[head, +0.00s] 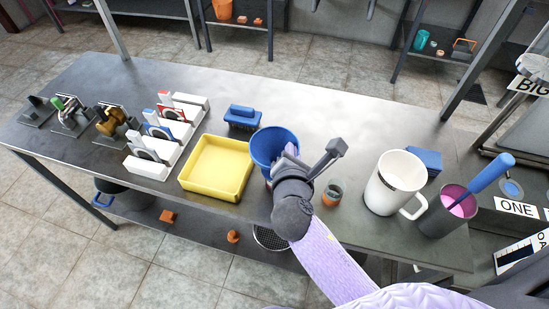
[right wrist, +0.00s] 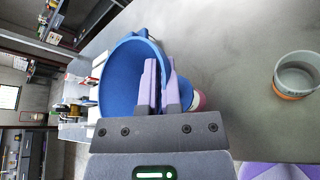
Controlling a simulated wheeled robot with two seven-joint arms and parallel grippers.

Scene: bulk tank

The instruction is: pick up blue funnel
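The blue funnel (head: 275,143) is at the middle of the steel table, just right of the yellow tray, its wide mouth facing up. In the right wrist view its bowl (right wrist: 125,80) fills the space ahead of my fingers. My right gripper (head: 290,152) is at the funnel's right rim. In the right wrist view its two lilac fingers (right wrist: 161,85) are close together, one inside the bowl and one outside, with the blue wall between them. The funnel's lower part is hidden. My left gripper is not in view.
A yellow tray (head: 217,167) and blue brush (head: 242,117) lie left of the funnel. A small orange-banded cup (head: 332,193), white pitcher (head: 394,182) and grey container (head: 447,211) stand right. Valves and white racks (head: 166,134) fill the left.

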